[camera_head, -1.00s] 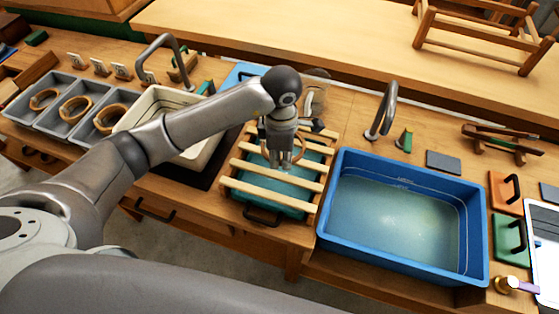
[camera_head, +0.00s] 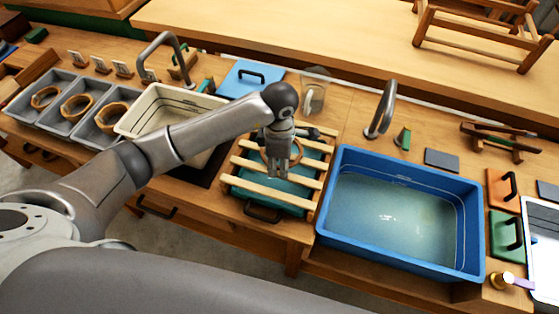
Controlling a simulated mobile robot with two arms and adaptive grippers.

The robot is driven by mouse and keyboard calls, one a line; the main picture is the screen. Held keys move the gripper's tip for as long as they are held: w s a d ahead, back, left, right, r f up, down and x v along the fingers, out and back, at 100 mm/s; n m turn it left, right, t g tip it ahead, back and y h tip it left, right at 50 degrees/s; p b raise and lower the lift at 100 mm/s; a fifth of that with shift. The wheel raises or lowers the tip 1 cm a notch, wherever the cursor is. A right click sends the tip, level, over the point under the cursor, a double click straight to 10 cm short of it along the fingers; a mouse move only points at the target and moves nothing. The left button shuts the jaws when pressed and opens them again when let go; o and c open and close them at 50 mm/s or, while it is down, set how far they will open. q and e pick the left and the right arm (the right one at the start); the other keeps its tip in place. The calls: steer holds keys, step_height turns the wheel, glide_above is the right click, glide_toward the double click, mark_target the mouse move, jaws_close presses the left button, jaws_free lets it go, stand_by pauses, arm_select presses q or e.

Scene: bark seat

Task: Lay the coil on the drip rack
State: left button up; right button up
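The drip rack (camera_head: 262,190) is a row of pale wooden slats over a teal tray, left of the blue basin. My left gripper (camera_head: 278,174) points down over the middle of its slats. A thin tan coil (camera_head: 265,156) shows partly beside the gripper fingers, at the rack; the fingers hide the rest. I cannot tell whether the fingers grip it or whether it touches the slats. My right gripper is not in view.
A blue basin of water (camera_head: 345,226) stands right of the rack, a cream basin (camera_head: 126,127) to its left. Grey bins (camera_head: 64,128) at far left hold three tan coils. A tap (camera_head: 383,108) and a clear jar (camera_head: 313,96) stand behind.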

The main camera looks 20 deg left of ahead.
arm_select(q)
steer(key=shift+r, duration=0.35)
step_height(320, 180, up, 12)
steer(key=b, duration=0.2)
steer(key=shift+f, duration=0.2)
